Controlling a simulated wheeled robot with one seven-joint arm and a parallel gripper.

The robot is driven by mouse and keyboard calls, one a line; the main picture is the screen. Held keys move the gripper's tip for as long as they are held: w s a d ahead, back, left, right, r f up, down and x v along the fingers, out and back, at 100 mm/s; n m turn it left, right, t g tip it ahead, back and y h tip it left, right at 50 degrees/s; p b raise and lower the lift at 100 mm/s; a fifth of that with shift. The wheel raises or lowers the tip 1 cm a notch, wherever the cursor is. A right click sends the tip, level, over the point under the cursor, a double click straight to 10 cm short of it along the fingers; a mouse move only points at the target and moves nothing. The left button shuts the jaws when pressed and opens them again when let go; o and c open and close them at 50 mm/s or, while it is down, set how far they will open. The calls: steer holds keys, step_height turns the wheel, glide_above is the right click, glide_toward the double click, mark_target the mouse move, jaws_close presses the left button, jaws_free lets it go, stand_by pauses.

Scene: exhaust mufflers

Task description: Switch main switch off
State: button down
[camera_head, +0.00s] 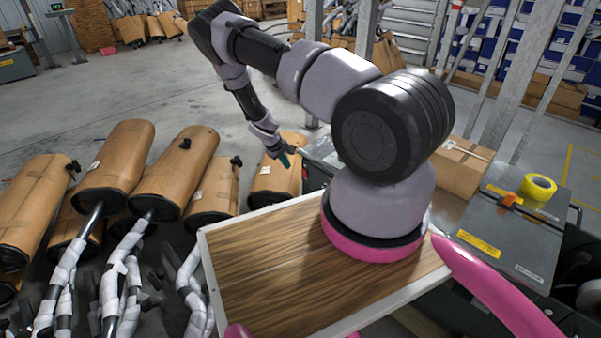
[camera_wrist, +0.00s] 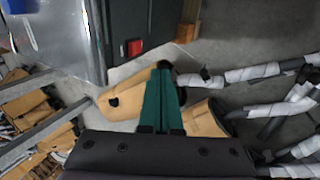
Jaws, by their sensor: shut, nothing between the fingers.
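A red switch (camera_wrist: 135,47) sits on the dark side panel of a machine in the wrist view, up and left of my fingertips. A small red spot (camera_head: 305,172) on the machine's dark side in the head view may be the same switch, partly hidden near my gripper. Whether it is on or off is too small to tell. My gripper (camera_wrist: 164,66) has teal fingers, shut together with nothing between them, and it appears apart from the switch. In the head view my gripper (camera_head: 284,160) is beside the machine's left side, above the wrapped mufflers.
Several cardboard-wrapped mufflers (camera_head: 176,175) with white-wrapped pipes stand left of the machine. The machine's grey top (camera_head: 520,232) carries a yellow tape roll (camera_head: 538,186) and a cardboard box (camera_head: 458,170). Open concrete floor (camera_head: 110,90) lies behind the mufflers.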

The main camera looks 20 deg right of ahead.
mark_target(303, 170)
steer(key=w+d+f, duration=0.2)
steer(key=d+f, duration=0.5)
steer(key=f, duration=0.1)
steer(key=shift+w+d+f, duration=0.3)
steer(key=shift+w, duration=0.05)
stand_by(0.4)
steer(key=shift+w+d+r+g+y, duration=0.15)
steer(key=shift+d+g+y, duration=0.35)
steer(key=shift+y, duration=0.5)
